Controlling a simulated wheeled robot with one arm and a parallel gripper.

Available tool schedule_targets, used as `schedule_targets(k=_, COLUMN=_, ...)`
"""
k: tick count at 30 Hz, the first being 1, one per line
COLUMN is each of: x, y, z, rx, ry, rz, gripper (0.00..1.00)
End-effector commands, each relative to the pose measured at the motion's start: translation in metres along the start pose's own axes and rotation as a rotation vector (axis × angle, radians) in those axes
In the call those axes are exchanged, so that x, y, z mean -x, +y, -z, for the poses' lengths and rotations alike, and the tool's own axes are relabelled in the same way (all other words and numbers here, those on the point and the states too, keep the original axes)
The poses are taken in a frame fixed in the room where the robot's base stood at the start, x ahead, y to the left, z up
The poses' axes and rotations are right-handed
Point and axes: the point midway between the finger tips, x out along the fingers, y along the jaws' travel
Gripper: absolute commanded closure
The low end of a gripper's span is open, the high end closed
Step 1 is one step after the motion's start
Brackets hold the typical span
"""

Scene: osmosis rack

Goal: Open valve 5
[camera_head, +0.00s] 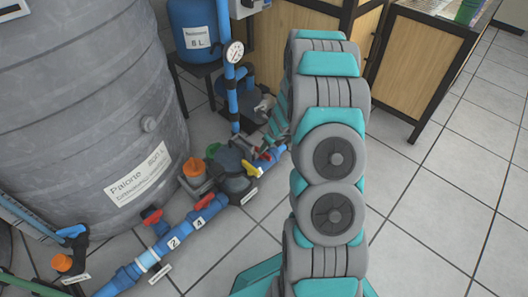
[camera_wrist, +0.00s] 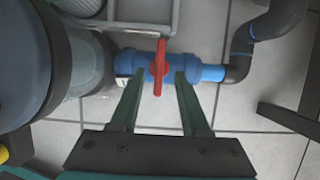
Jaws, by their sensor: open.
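A red valve handle (camera_wrist: 160,68) on a blue pipe (camera_wrist: 210,73) shows in the wrist view, set crosswise to the pipe. My gripper (camera_wrist: 158,78) is open, with its two green fingertips on either side of the handle and gaps on both sides. In the head view my gripper (camera_head: 271,140) is at the right end of the blue pipe run, partly hidden by my arm. A red handle (camera_head: 265,153) shows just below it. I cannot read a 5 on any label.
Two other red handles (camera_head: 205,201) (camera_head: 152,216) sit on the pipe near labels 2 and 4. A dark pump (camera_head: 232,168), an orange-capped part (camera_head: 193,167) and a large grey tank (camera_head: 75,110) stand to the left. Tiled floor at the right is clear.

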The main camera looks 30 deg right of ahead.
Motion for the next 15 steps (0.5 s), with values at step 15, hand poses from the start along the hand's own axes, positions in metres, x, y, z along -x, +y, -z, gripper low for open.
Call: schedule_targets(k=15, x=-0.032, y=0.0, z=0.0, rx=0.0, ry=0.0, rz=-0.001, gripper=0.55)
